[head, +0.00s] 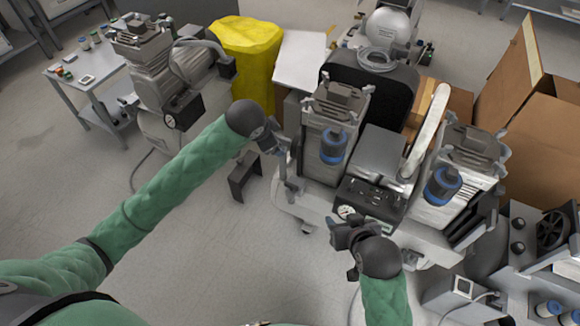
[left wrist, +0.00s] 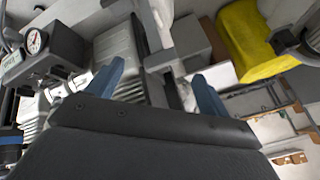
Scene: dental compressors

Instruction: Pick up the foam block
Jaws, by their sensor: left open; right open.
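I cannot pick out a foam block for certain in either view. A long pale piece (head: 428,130) stands tilted between the two halves of the compressor unit (head: 378,152) in the head view; I cannot tell its material. My left gripper (head: 284,165) is at the left side of the compressor unit. In the left wrist view its two blue fingers (left wrist: 155,88) are apart, with grey machine parts behind and nothing clearly held. My right gripper (head: 348,240) is in front of the unit, near a round gauge. It is open, and I see nothing in it.
Open cardboard boxes (head: 538,130) stand at the right. A yellow covered bin (head: 245,55) and another compressor (head: 165,75) are at the back left. A small table (head: 85,75) is beyond. A dark bracket (head: 243,175) is left of the unit. The left floor is clear.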

